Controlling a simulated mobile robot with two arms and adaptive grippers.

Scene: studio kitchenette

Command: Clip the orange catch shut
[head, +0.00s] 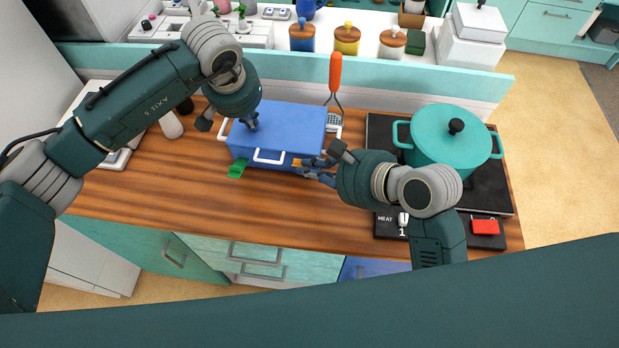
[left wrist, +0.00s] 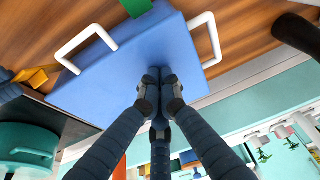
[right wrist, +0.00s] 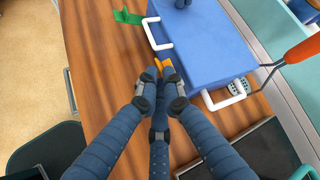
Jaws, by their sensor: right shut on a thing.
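The blue box (head: 280,128) with white handles sits on the wooden counter, its lid down. The orange catch (head: 297,162) is on its front side, near the right corner; it also shows in the right wrist view (right wrist: 167,68). My right gripper (head: 311,167) is shut on the orange catch, whose lower part the fingers hide. A green catch (head: 238,168) sticks out from the front at the left; the right wrist view shows it too (right wrist: 127,16). My left gripper (left wrist: 160,76) is shut, fingertips down at the top of the blue lid, holding nothing visible.
A teal pot (head: 448,145) stands on the dark hob to the right. An orange-handled utensil (head: 335,72) rises behind the box's right side. Canisters (head: 347,39) stand on the ledge behind. The counter front (head: 200,205) is clear.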

